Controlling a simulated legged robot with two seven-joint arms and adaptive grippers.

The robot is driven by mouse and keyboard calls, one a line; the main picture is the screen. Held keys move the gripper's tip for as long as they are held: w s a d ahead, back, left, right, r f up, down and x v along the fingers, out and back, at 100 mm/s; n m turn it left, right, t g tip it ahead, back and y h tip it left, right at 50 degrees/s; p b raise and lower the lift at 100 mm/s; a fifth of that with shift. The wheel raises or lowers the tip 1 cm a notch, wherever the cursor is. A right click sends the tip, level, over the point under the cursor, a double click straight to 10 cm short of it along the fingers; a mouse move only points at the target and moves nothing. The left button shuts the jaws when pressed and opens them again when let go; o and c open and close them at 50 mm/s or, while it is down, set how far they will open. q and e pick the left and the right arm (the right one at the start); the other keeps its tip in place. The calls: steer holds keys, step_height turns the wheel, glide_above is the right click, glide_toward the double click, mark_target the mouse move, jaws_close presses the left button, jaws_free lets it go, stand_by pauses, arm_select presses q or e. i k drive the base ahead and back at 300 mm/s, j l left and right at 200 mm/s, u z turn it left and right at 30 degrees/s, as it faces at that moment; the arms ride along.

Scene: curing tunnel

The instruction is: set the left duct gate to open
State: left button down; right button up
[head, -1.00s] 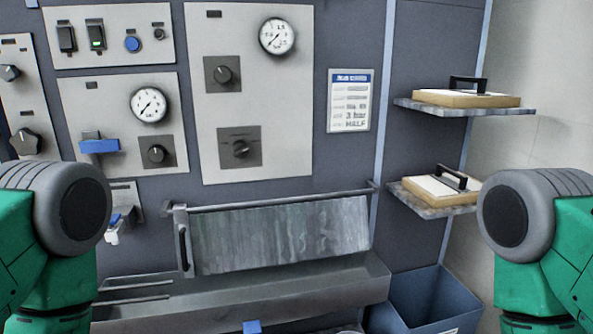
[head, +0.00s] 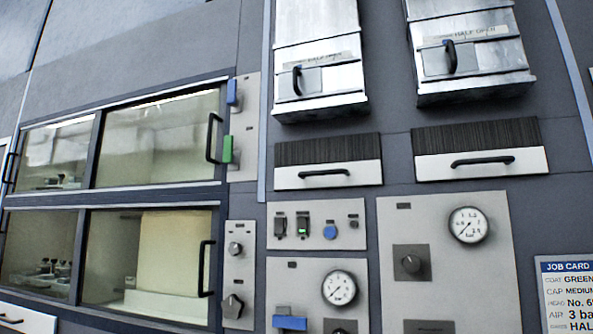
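The left duct gate (head: 340,78) is a metal slide with a black upright handle (head: 297,80), at the top middle of the head view. Its label strip looks to read HALF OPEN, though the print is small and blurred. The right duct gate (head: 495,62) hangs beside it, with its own black handle (head: 450,57) and a label reading HALF OPEN. The tops of both ducts are cut off by the frame. Neither of my grippers is in view.
Below the gates are two white-fronted bristle-topped units with black bar handles (head: 325,173) (head: 483,161). Control panels with gauges (head: 339,288) (head: 470,225) sit lower. A glass-doored cabinet (head: 150,140) fills the left. A job card (head: 568,290) is at lower right.

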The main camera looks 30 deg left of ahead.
mark_target(297, 80)
steer(key=k+l+u, duration=0.15)
steer(key=k+u, duration=0.15)
steer(key=u, duration=0.15)
steer(key=k+u, duration=0.45)
steer(key=i, duration=0.1)
